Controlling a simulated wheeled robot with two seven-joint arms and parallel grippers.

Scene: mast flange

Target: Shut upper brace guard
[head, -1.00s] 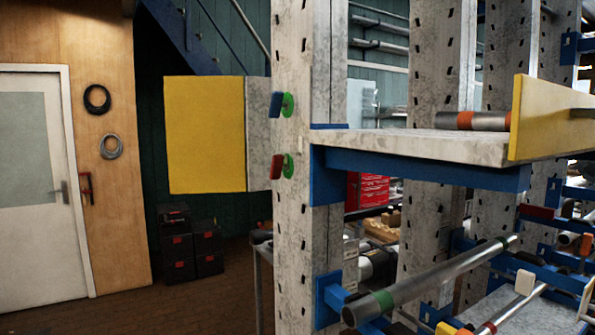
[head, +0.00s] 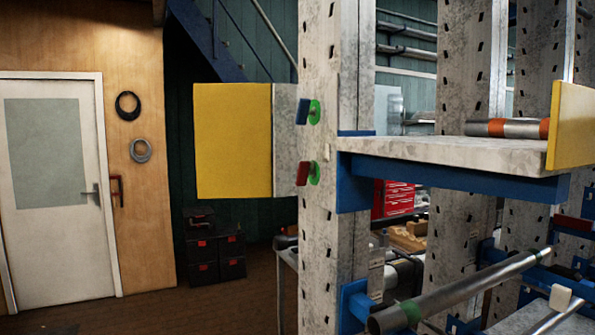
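A yellow panel (head: 233,140) stands out to the left of the grey slotted upright (head: 330,235), joined to it by a grey plate (head: 285,140). It looks like a guard swung out from the post. On the post beside it are an upper blue block with a green disc (head: 314,111) and a lower red block with a green disc (head: 314,174). A second yellow panel (head: 572,125) stands at the right end of the shelf. I cannot tell from the view which one is the upper brace guard. Neither of my grippers is in view.
A grey shelf (head: 450,150) on a blue bracket (head: 450,178) juts right from the post, with a pipe (head: 510,128) on it. A metal tube (head: 470,287) sticks out below. Black boxes (head: 215,250) stand on the floor, which is open at left before the white door (head: 55,190).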

